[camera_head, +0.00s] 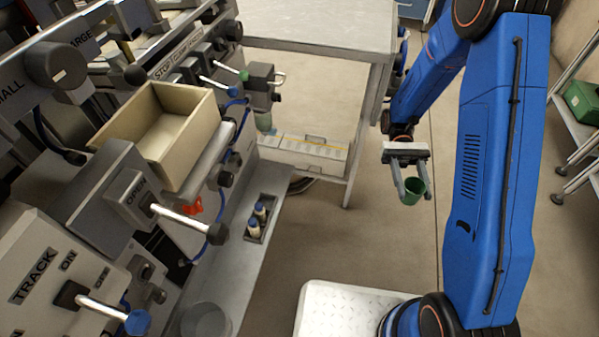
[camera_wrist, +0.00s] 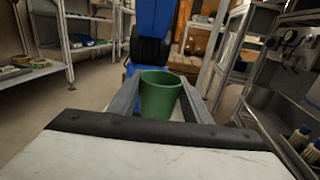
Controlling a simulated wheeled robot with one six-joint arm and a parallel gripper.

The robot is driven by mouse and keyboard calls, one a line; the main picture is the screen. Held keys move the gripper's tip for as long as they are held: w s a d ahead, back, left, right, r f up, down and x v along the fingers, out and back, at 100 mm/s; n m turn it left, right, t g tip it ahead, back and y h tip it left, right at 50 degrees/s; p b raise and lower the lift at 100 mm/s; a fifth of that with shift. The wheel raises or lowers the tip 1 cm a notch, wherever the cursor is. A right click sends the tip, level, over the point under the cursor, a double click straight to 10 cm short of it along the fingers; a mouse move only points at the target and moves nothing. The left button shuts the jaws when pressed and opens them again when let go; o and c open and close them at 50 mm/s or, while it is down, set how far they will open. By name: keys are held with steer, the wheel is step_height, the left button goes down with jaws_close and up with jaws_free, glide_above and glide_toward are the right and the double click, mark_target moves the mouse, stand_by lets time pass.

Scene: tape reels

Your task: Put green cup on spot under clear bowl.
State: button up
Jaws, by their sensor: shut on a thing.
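The green cup (camera_wrist: 160,98) is held upright between the two fingers of my gripper (camera_head: 412,190), in the air over the floor, right of the machine. The cup also shows in the head view (camera_head: 414,188). A clear, greyish bowl (camera_head: 205,320) sits at the lower left on the machine's ledge, partly cut off by the bottom edge of the head view. I cannot make out a spot under it. My gripper is well to the right of the bowl and farther from the camera.
The machine's ledge (camera_head: 262,262) carries a small holder with blue-capped bottles (camera_head: 258,216). Levers with white handles, such as one marked OPEN (camera_head: 180,217), jut over the ledge. A beige box (camera_head: 160,130) sits higher. A metal table (camera_head: 320,22) stands behind. Open floor lies between ledge and gripper.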

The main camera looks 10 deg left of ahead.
steer(key=a+f+m+t+y, duration=0.3)
steer(key=a+m+y, duration=0.5)
steer(key=a+y, duration=0.45)
steer(key=m+t+y, duration=0.7)
steer(key=m+t, duration=0.1)
steer(key=t, duration=0.1)
glide_above(271, 174)
step_height(271, 174, down, 3)
steer(key=shift+w+d+f, duration=0.1)
steer(key=shift+d+f, duration=0.1)
steer(key=shift+f, duration=2.85)
steer(key=shift+a+f, duration=0.25)
steer(key=shift+f, duration=0.1)
steer(key=shift+f, duration=0.1)
steer(key=o, duration=1.1)
steer(key=shift+o, duration=0.2)
